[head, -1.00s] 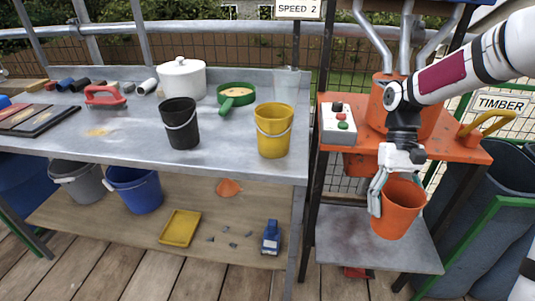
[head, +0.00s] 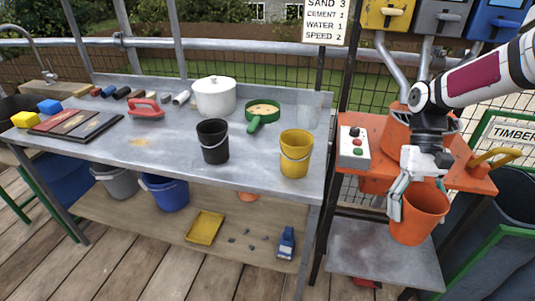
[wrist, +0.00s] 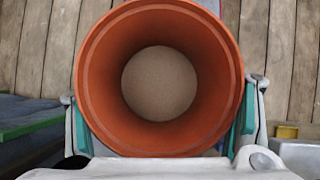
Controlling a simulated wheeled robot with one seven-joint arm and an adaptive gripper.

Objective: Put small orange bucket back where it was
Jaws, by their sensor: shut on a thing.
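The small orange bucket (head: 418,214) is held upright in my gripper (head: 411,200), in front of the orange mixer stand and above the grey lower shelf on the right. In the wrist view I look down into the bucket (wrist: 232,50); its bottom looks greyish-brown, and I cannot tell whether that is content. The gripper fingers (wrist: 160,118) press on both sides of the bucket's wall. In the head view the bucket appears clear of the shelf, though its exact height is hard to judge.
On the grey workbench (head: 260,165) stand a black bucket (head: 213,142), a yellow bucket (head: 295,155), a white pot (head: 214,98) and a green sieve (head: 262,112). The grey lower shelf (head: 370,255) has free room. A control box (head: 352,147) sits on the orange stand (head: 375,130).

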